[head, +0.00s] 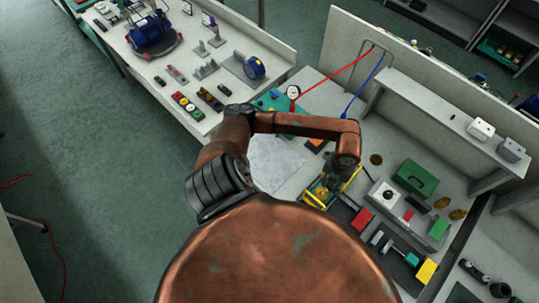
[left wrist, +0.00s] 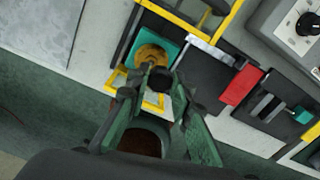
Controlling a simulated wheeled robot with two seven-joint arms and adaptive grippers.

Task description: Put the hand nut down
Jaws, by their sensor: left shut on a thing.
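My left gripper (left wrist: 160,92) reaches down over the bench at the right in the head view (head: 325,188). In the left wrist view its green fingers are closed on a small dark round thing, which looks like the hand nut (left wrist: 160,79). The fingers hide part of it. Just beyond it is a round brass-yellow piece (left wrist: 150,56) on a teal pad (left wrist: 168,45), inside a yellow-edged station. I cannot tell whether the held nut touches the brass piece or hangs above it. My right gripper is not in view.
A red block (left wrist: 241,85) and dark fixtures lie right of the station. A grey box with a dial (head: 384,194) and a green case (head: 415,177) stand nearby. A pale sheet (head: 275,162) lies left of the gripper. Another bench (head: 215,120) holds a blue pump (head: 150,35).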

